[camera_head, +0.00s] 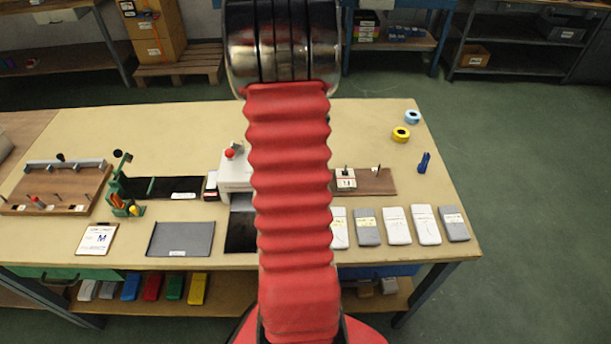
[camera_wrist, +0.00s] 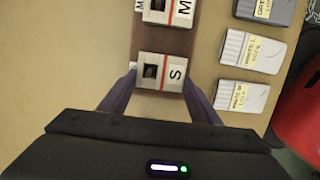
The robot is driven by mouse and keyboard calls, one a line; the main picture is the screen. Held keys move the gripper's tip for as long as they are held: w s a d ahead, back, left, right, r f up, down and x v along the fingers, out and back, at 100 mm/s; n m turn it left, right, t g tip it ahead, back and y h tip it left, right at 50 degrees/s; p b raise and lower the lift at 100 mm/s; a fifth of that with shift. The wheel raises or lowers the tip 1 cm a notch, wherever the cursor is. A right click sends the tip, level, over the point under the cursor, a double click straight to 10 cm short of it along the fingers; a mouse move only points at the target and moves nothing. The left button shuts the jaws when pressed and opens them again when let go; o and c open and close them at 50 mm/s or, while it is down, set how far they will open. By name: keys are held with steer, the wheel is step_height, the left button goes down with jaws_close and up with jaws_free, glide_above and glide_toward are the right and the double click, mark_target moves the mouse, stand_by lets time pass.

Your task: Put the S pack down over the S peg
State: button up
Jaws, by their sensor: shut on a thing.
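The S pack (camera_wrist: 177,88) is a pale block with a white S label and a dark square opening in its top. It shows in the wrist view. My gripper (camera_wrist: 159,78) is shut on it, with one dark finger on each side. The pack is over or on the brown board (camera_wrist: 192,44); I cannot tell its height. The S peg cannot be made out; whether it is inside the opening is unclear. In the head view my red-sleeved arm hides the gripper and the S pack.
A similar M pack (camera_wrist: 158,14) sits close beside, on the same board (camera_head: 384,188). Several white and grey packets (camera_head: 397,226) lie in a row in front. A white machine with a red button (camera_head: 231,152) stands left of my arm.

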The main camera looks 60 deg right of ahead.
steer(key=shift+f, duration=0.4)
steer(key=o, duration=1.1)
steer(key=v, duration=1.2)
steer(key=shift+w+a, duration=0.1)
